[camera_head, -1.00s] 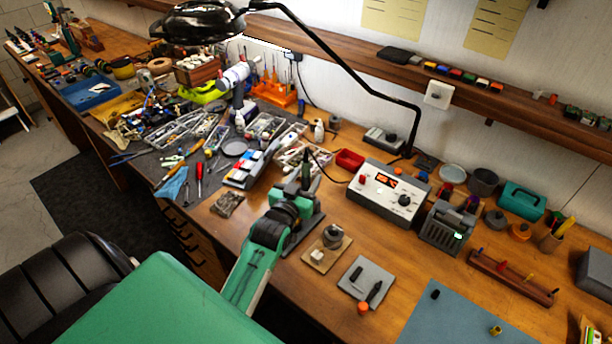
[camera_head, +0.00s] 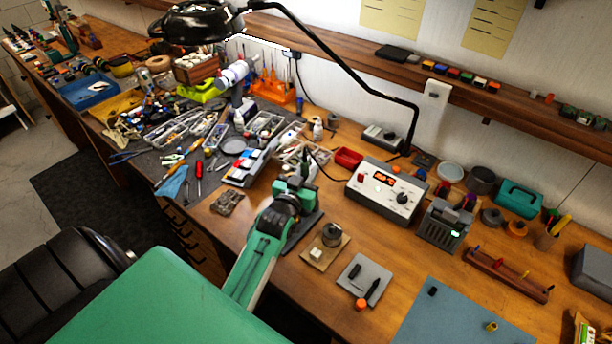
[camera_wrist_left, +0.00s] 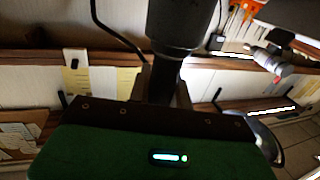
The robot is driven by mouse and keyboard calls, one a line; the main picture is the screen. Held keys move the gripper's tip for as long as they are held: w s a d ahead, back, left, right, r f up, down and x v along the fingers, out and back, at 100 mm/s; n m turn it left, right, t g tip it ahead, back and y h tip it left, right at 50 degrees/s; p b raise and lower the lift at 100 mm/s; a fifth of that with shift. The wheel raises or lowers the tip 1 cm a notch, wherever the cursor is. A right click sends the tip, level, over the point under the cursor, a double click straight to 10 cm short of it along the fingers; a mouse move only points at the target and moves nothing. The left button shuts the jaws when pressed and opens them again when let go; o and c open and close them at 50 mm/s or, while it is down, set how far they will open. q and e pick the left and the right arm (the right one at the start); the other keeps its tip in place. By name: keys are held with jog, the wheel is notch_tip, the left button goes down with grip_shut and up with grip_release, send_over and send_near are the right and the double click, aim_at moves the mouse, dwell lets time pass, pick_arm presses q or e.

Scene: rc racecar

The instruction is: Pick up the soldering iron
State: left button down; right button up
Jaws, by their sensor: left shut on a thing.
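The soldering iron (camera_head: 305,163) stands nearly upright in the middle of the bench, left of the soldering station; only its dark upper part shows in the head view. My left gripper (camera_head: 303,182) is shut on it, with the green hand just below the visible part. In the left wrist view, the iron (camera_wrist_left: 178,28) is a thick dark cylinder rising between the fingers of my left gripper (camera_wrist_left: 166,88). The iron's lower end is hidden, so I cannot tell whether it touches its stand. My right gripper is not in view.
The soldering station (camera_head: 383,190) stands just right of the iron, with a black cable (camera_head: 322,168) between them. The lamp arm (camera_head: 350,70) arches overhead.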

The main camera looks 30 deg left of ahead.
pick_arm(q)
jog(key=shift+r, duration=0.15)
notch_tip(320, 180, up, 20)
jog(key=b, duration=0.3)
jog(key=shift+b, duration=0.3)
